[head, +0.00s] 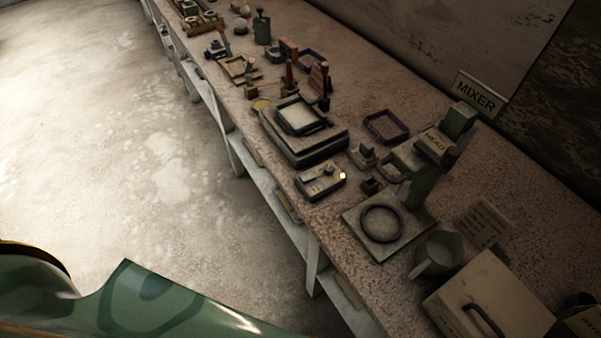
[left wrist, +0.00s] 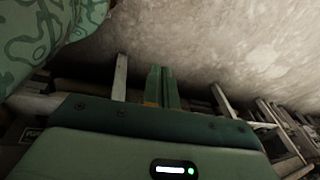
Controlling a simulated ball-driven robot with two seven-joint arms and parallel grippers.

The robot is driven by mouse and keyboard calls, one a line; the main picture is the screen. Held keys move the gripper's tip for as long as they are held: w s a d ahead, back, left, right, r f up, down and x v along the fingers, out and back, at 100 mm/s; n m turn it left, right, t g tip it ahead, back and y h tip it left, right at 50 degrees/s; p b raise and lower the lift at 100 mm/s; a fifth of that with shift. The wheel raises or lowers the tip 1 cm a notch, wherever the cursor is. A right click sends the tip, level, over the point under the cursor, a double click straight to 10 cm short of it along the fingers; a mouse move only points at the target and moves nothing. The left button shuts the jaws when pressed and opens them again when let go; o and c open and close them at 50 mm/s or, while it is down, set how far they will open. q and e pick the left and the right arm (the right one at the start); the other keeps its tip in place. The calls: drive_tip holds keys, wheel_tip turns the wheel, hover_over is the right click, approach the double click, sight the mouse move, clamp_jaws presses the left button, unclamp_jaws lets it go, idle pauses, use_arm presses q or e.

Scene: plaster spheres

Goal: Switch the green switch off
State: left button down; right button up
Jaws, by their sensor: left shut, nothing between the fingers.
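A small pale switch box (head: 320,183) lies near the front edge of the long bench in the head view. It has small raised parts on top and a glowing yellowish lamp (head: 342,176) at its right end. I cannot make out a green switch or its position. My left gripper (left wrist: 162,86) shows in the left wrist view, with its two green fingers together and nothing between them. It is not visible in the head view, and the switch box cannot be made out in the wrist view. My right gripper is in neither view.
The speckled bench (head: 305,230) runs diagonally, crowded with small trays and blocks. A green mixer (head: 425,180) stands right of the switch box, with a jug (head: 440,252) and handled box (head: 490,305) nearer. The floor (head: 130,150) left of the bench is clear.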

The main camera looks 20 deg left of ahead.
use_arm(q)
drive_tip(key=w+a+r+m+t, duration=0.1)
drive_tip(key=w+a+r, duration=0.25)
drive_tip(key=w, duration=0.35)
drive_tip(key=w+a+r+m+t, duration=0.1)
drive_tip(key=w+a+r+t, duration=0.1)
drive_tip(key=w+r, duration=0.35)
drive_tip(key=w+r+m+t+h+p, duration=0.2)
drive_tip(key=w+r+t, duration=0.2)
drive_tip(key=w+r, duration=1.2)
drive_tip(key=w+d+r+t+h, duration=0.1)
drive_tip(key=w+d+r, duration=0.1)
drive_tip(key=w+r, duration=0.25)
drive_tip(key=s+d+r+h, duration=0.1)
drive_tip(key=d+r+h, duration=0.2)
drive_tip(key=d+r, duration=0.2)
drive_tip(key=s+d+r+n+h+p, duration=0.1)
drive_tip(key=s+d+r+h, duration=0.1)
drive_tip(key=d+r, duration=0.4)
drive_tip(key=shift+d+g+h, duration=0.3)
drive_tip(key=shift+d+h, duration=0.2)
drive_tip(key=shift+d, duration=0.75)
drive_tip(key=shift+s, duration=0.1)
